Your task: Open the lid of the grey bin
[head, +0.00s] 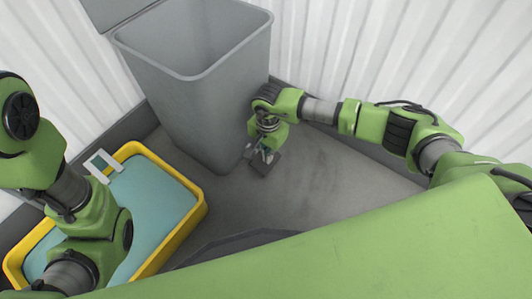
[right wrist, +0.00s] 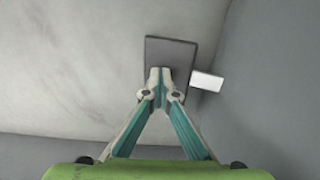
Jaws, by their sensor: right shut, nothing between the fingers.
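The grey bin (head: 205,100) stands on the floor against the corrugated wall in the head view. Its top is open and I see into it. The grey lid (head: 112,10) is raised at the bin's back left, cut off by the picture's top edge. A dark flat pedal plate (head: 268,163) is low at the bin's front right. It also shows in the right wrist view (right wrist: 172,48). My right gripper (head: 265,155) is shut and empty, pointing down with its fingertips over the plate. I cannot tell whether they touch it. My left gripper is out of view.
A yellow-rimmed crate (head: 190,222) with a teal inside stands left of the bin, partly behind my left arm. A white frame-shaped piece (head: 103,163) is at its back edge. A small white block (right wrist: 207,80) is beside the plate. Grey floor (head: 335,185) is clear at right.

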